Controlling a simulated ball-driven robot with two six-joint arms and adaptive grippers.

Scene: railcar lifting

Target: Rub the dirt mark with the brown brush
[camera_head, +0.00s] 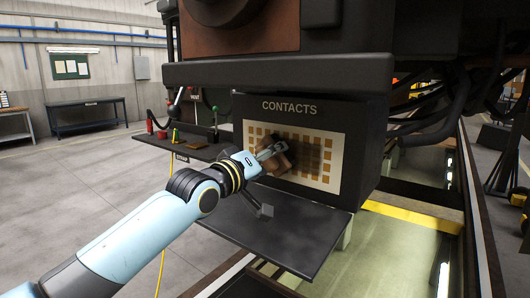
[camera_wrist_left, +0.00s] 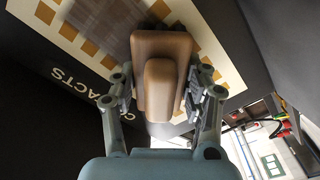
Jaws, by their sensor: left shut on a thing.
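The brown brush (camera_head: 277,164) is held by my left gripper (camera_head: 268,152) at the left part of the cream CONTACTS panel (camera_head: 337,178). In the left wrist view the brush (camera_wrist_left: 160,83) sits between the two fingers of the gripper (camera_wrist_left: 160,92), its block towards the panel (camera_wrist_left: 63,32). The dirt mark (camera_head: 311,156) is a dark, smudgy patch over the orange squares, just right of the brush. It also shows as a grey-brown patch in the left wrist view (camera_wrist_left: 103,17), partly hidden behind the brush. I cannot tell whether the brush touches the panel.
A dark open flap (camera_head: 290,240) lies below the panel. A dark shelf (camera_head: 165,140) with small tools and a red can (camera_head: 150,124) stands to the left. The dark railcar body (camera_head: 290,72) overhangs the panel. A yellow edge (camera_head: 415,216) and floor pit lie to the right.

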